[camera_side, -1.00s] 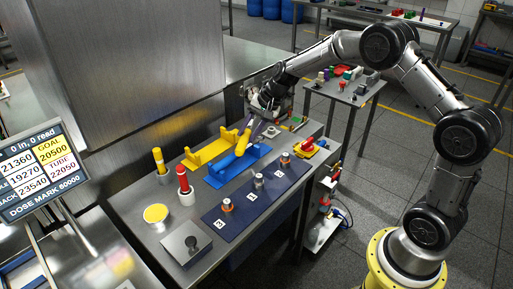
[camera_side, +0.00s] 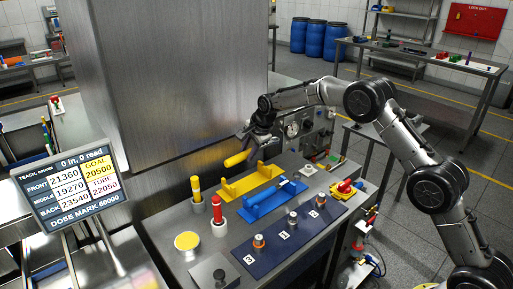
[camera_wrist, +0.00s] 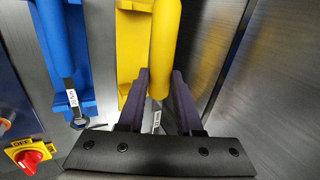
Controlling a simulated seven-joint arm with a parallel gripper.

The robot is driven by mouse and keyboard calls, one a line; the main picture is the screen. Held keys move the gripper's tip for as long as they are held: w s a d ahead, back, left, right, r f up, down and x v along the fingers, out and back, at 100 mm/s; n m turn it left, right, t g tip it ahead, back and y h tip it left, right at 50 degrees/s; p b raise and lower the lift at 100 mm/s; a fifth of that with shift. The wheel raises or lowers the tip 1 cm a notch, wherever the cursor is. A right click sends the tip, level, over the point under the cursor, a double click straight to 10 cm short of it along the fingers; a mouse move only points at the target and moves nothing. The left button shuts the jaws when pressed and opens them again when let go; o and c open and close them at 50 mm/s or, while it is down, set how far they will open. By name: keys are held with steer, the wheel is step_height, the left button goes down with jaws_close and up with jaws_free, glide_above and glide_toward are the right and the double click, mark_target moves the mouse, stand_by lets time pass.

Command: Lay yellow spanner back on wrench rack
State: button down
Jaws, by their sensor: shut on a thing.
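The yellow spanner (camera_side: 238,158) is held up in the air in the side view, tilted, just behind and above the yellow rack (camera_side: 237,190). In the wrist view the spanner's yellow handle (camera_wrist: 166,40) points away between my fingers (camera_wrist: 158,98), beside the right edge of the yellow rack (camera_wrist: 131,50). A labelled steel part shows below my fingertips. The yellow rack looks empty. The blue rack (camera_side: 258,211) stands in front of it, with a blue spanner (camera_wrist: 55,40) lying in it.
A yellow-topped post (camera_side: 196,188) and a red-topped post (camera_side: 217,213) stand left of the racks. A dark blue mat (camera_side: 270,262) with several small canisters lies in front. A tall metal wall (camera_side: 180,80) rises behind. A red switch (camera_side: 345,186) is at right.

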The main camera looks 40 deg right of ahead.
steer(key=shift+a, duration=0.15)
steer(key=shift+f, duration=3.8)
steer(key=shift+s+f, duration=0.1)
steer(key=shift+f, duration=0.45)
steer(key=c, duration=0.6)
jaws_free()
steer(key=shift+o, duration=0.5)
steer(key=shift+r, duration=0.1)
